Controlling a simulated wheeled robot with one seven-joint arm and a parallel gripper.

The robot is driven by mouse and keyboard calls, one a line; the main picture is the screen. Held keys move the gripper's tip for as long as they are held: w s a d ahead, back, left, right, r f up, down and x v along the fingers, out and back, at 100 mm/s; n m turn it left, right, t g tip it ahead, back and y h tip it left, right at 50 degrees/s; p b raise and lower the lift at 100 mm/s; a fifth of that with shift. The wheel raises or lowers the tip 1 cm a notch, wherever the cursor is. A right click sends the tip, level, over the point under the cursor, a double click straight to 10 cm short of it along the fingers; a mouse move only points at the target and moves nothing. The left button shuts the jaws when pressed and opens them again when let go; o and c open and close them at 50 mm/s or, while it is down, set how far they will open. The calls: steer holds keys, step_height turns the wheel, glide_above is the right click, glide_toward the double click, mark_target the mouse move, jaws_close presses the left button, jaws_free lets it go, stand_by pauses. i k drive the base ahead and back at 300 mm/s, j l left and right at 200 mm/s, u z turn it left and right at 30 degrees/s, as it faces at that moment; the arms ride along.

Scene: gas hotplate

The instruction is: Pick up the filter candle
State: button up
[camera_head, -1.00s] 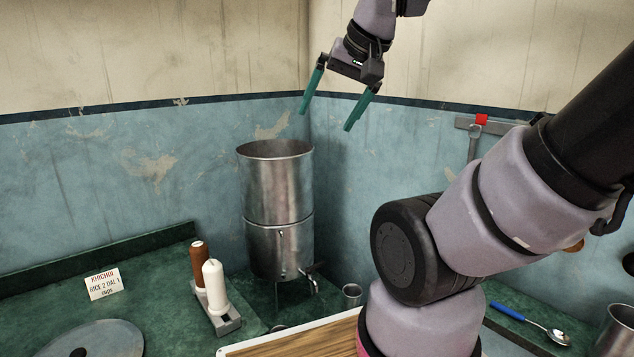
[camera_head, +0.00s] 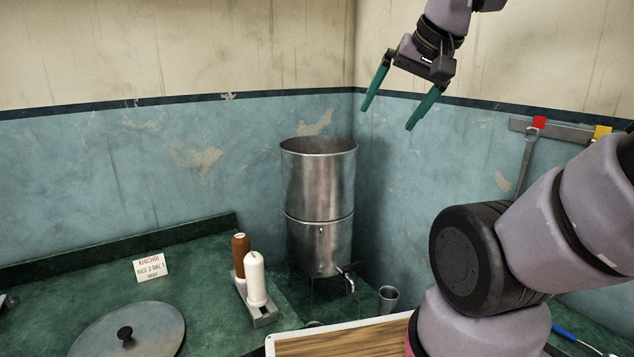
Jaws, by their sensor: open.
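Two candle-shaped pieces stand upright in a grey holder (camera_head: 266,320) on the green counter. The white filter candle (camera_head: 256,279) is nearer, and a brown one (camera_head: 240,254) stands just behind it to the left. My gripper (camera_head: 391,115) is open and empty, its two green fingers pointing down and spread apart. It is high up in front of the wall corner, well above and to the right of the candles. A tall steel water filter (camera_head: 319,205) with a tap stands right of the candles.
A steel cup (camera_head: 388,299) stands right of the filter. A round lid (camera_head: 130,331) with a black knob and a small sign (camera_head: 151,267) lie to the left. A white-edged wooden board (camera_head: 335,345) is in front. Utensils hang from a wall rack (camera_head: 555,130).

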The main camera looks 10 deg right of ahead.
mark_target(258, 296)
steer(key=k+j, duration=0.1)
steer(key=j, duration=0.4)
steer(key=k+j, duration=0.1)
steer(key=j, duration=0.9)
steer(key=k+j, duration=0.15)
steer(key=j, duration=0.35)
